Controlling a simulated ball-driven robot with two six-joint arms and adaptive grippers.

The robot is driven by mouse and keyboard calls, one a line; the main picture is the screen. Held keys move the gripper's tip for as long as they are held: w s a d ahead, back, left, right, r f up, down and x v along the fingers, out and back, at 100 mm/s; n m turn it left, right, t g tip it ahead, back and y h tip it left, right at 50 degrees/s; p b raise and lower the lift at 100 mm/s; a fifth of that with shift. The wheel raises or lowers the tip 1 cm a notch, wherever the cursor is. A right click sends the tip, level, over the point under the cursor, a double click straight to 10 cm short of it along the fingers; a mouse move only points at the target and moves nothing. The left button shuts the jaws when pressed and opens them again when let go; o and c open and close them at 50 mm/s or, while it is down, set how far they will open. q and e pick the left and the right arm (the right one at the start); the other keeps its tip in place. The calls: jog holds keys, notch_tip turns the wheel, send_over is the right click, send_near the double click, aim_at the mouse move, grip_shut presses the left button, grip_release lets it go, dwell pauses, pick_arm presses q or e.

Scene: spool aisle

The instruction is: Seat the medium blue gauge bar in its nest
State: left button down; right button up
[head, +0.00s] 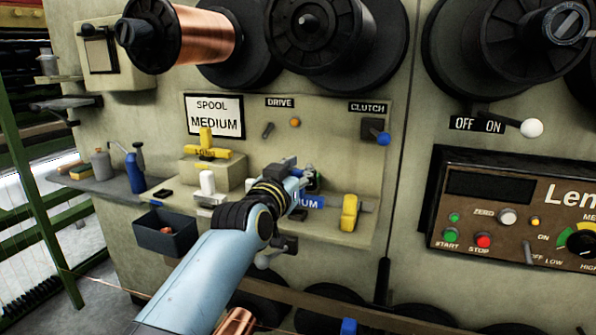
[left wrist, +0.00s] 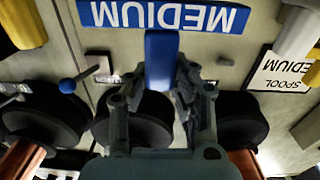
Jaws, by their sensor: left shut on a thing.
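The medium blue gauge bar (head: 312,202) shows in the head view at the middle of the panel's ledge, its white lettering partly covered by my left gripper (head: 294,186). In the left wrist view the bar (left wrist: 122,14) lies across the top with MEDIUM upside down. Its blue handle stands between the fingers of my left gripper (left wrist: 162,88), which is shut on it. The nest under the bar is hidden by the gripper and bar. I cannot tell whether the bar touches or rests in it. My right gripper is not in view.
A yellow LONG bar (head: 206,153) sits on a block to the left. A dark bin (head: 165,235) hangs at the left. Large spools (head: 320,35) jut out above.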

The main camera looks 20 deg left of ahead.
pick_arm(q)
jog(key=shift+f+b, duration=0.9)
jog(key=shift+f, duration=0.25)
jog(key=c, duration=1.1)
grip_release()
jog(key=s, duration=1.2)
jog(key=shift+a, duration=0.3)
